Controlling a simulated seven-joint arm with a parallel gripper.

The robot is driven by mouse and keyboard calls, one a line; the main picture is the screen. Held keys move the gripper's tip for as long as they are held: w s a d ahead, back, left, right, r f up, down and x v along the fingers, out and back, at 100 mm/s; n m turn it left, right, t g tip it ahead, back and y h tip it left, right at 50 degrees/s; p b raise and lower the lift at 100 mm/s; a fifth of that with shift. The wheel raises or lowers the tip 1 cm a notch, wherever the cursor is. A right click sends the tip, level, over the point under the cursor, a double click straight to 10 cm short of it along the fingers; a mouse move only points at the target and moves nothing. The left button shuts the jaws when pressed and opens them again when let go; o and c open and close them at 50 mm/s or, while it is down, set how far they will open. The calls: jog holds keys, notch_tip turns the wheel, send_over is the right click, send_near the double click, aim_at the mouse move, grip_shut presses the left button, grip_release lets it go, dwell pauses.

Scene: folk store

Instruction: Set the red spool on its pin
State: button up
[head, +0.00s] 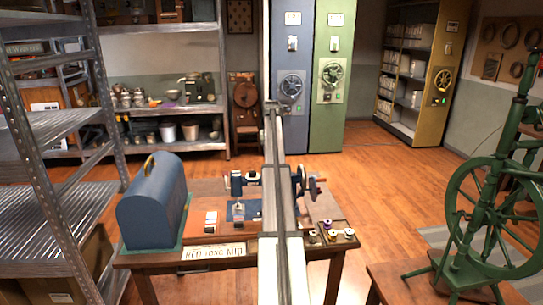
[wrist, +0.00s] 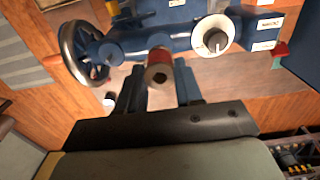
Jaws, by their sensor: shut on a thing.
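The red spool (wrist: 158,68) is between my fingertips in the wrist view, its brown end with a dark hole facing the camera. My gripper (wrist: 157,82) is shut on it. The blue sewing machine (wrist: 150,38) is just beyond the spool, with its dark handwheel (wrist: 82,52) at left. A pale round part with a dark centre (wrist: 213,37) is to the right of the spool. I cannot tell which part is the spool's pin, or whether the spool touches the machine. In the head view my arm hides the gripper, the spool and the middle of the sewing machine (head: 238,183).
A tray of several spools (head: 318,243) lies at the table's right. A blue domed case (head: 155,205) stands at its left, with a lettered plate (head: 212,252) near the front edge. A green spinning wheel (head: 490,215) stands at right, metal shelving (head: 50,130) at left.

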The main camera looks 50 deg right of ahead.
jog(key=shift+f, duration=1.85)
dwell(0.6)
jog(key=o, duration=0.8)
notch_tip(320, 180, up, 14)
jog(key=shift+f, duration=0.1)
dwell(0.5)
dwell(0.4)
